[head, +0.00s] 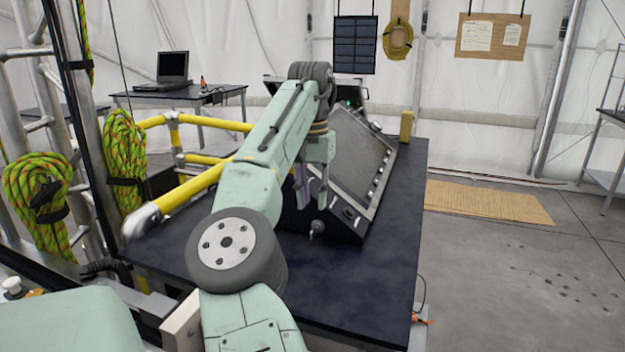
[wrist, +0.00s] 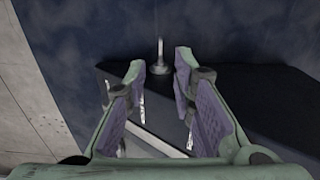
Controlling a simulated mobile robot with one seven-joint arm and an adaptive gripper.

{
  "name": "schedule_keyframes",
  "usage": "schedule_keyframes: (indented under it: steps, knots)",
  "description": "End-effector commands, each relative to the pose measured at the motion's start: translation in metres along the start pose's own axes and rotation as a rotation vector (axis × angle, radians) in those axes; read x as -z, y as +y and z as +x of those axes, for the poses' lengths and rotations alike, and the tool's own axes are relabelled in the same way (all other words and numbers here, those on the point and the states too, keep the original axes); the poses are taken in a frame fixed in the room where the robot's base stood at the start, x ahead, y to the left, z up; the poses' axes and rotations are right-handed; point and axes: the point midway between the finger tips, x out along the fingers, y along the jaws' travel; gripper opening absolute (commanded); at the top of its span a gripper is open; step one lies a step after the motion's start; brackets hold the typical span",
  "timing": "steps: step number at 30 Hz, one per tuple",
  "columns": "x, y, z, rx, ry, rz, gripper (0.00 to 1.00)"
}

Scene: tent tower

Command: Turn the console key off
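The console (head: 343,175) is a dark, slanted box with a grey-framed panel, standing on the dark table. A small grey metal piece, which looks like the key (head: 317,228), sticks out at the console's near side. In the wrist view a pale metal piece with a round base, likely the same key (wrist: 160,58), shows just beyond the fingertips. I cannot read its turn position. My gripper (head: 311,198) hangs above the key, fingers pointing down. In the wrist view my gripper (wrist: 158,72) is open, with a clear gap between its purple pads and nothing held.
The dark table (head: 385,270) has bare room right of the console. A yellow block (head: 406,126) stands behind the console. Yellow railing (head: 190,190) and coiled ropes (head: 124,160) are at left. A laptop (head: 172,68) sits on a back table. Open floor lies at right.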

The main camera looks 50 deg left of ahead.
Motion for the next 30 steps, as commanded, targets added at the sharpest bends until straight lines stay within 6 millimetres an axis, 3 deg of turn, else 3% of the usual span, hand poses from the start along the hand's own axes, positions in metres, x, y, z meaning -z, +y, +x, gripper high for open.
schedule_keyframes:
  steps: [3, 11, 30]
  knots:
    - [0.000, 0.000, -0.025, 0.004, 0.002, -0.005, 0.24]
    - [0.000, 0.000, -0.043, 0.000, -0.001, -0.001, 0.24]
    - [0.000, 0.000, -0.046, -0.001, 0.000, 0.000, 0.24]
